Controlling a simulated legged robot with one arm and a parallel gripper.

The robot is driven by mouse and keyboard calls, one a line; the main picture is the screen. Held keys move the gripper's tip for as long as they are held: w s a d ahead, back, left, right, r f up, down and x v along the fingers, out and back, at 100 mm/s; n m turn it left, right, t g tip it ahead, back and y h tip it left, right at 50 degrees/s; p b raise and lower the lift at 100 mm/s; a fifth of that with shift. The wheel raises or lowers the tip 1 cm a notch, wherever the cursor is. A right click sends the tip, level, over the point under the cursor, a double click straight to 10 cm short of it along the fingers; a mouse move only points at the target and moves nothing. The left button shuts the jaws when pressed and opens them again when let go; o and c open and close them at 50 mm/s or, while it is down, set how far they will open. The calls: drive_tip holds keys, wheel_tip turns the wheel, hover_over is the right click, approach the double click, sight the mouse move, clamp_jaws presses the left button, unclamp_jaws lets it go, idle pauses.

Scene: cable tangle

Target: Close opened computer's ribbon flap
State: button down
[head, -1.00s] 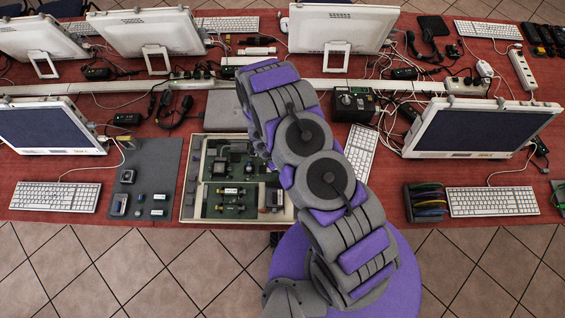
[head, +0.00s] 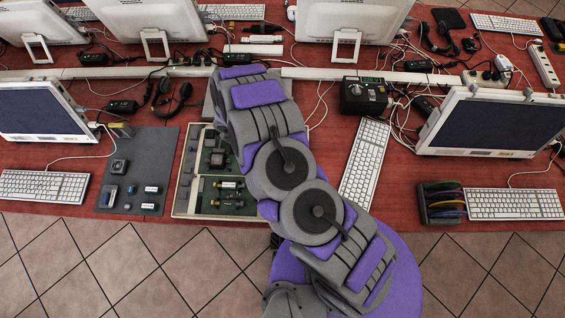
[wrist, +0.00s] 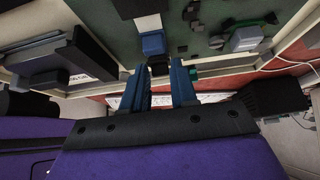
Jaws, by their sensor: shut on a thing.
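The opened computer (head: 181,186) is a shallow pale case with green boards inside, at the front of the red table in the head view. My arm reaches over it and hides its right part and my gripper there. In the wrist view my gripper (wrist: 158,74) has its two blue fingers on either side of a small black piece (wrist: 159,66), which may be the ribbon flap. It is shut on this piece. A blue connector (wrist: 152,43) sits directly beyond it, by the green board (wrist: 205,25). The flap's angle is not clear.
A grey mat (head: 140,165) with small parts lies left of the case. A white keyboard (head: 365,160) and a black box with a dial (head: 363,97) are to the right. A rack of coloured discs (head: 441,203) stands further right. Cables run behind.

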drive_tip(key=shift+w+a+f+h+b, duration=0.15)
drive_tip(key=shift+a+f+h+b, duration=0.3)
drive_tip(key=shift+b, duration=0.9)
drive_tip(key=shift+d+r+h+b, duration=0.1)
drive_tip(key=shift+r+h+b, duration=0.15)
drive_tip(key=shift+b, duration=0.1)
drive_tip(key=c, duration=1)
unclamp_jaws()
drive_tip(key=v, duration=1.7)
drive_tip(key=shift+a+p, duration=0.4)
drive_tip(key=shift+p, duration=0.05)
